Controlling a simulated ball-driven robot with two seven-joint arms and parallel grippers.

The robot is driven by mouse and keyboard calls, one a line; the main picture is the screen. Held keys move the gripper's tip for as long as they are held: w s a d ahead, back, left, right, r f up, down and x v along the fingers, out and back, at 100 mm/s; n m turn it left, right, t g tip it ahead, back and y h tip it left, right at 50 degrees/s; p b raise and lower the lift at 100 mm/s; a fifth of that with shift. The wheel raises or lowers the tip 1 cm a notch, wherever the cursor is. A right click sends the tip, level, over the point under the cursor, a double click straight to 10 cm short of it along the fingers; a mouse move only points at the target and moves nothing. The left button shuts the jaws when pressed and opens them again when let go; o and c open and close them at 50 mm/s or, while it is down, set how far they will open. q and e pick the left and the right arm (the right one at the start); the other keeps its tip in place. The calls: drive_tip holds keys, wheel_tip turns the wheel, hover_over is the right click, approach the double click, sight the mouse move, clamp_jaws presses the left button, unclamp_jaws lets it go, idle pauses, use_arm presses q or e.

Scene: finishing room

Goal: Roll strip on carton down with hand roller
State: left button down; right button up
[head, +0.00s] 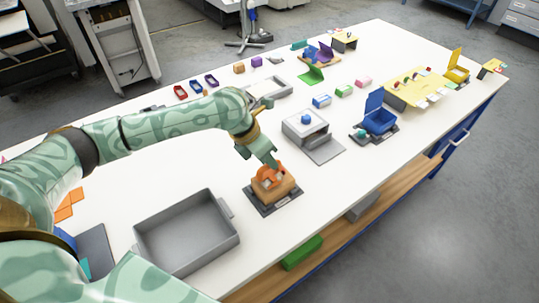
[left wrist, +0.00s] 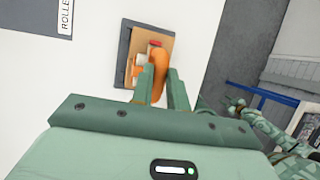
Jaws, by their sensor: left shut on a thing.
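The brown carton (head: 285,190) sits on a dark mat (head: 262,202) near the table's front edge. It also shows in the left wrist view (left wrist: 163,48). My left gripper (head: 270,163) is above the carton, shut on the orange hand roller (left wrist: 159,68). The roller is at the carton's top; whether it presses on it I cannot tell. A small red patch on the carton top, possibly part of the strip, shows beside the handle. The rest of the strip is hidden. Part of my other arm shows at the right of the left wrist view; its jaws are unclear.
A grey open tray (head: 187,232) stands left of the carton. A grey-white device (head: 310,130) with a blue knob and a blue open box (head: 379,117) stand to the right. Small coloured boxes line the far side. Bare white table surrounds the mat.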

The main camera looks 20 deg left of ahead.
use_arm(q)
drive_tip(key=shift+s+a+p, duration=0.45)
drive_tip(key=shift+s+p, duration=0.25)
drive_tip(key=shift+s+a+p, duration=0.25)
drive_tip(key=shift+s+p, duration=0.05)
drive_tip(key=shift+s, duration=0.15)
wheel_tip(320, 180, up, 7)
drive_tip(key=p, duration=0.7)
drive_tip(key=shift+r, duration=0.1)
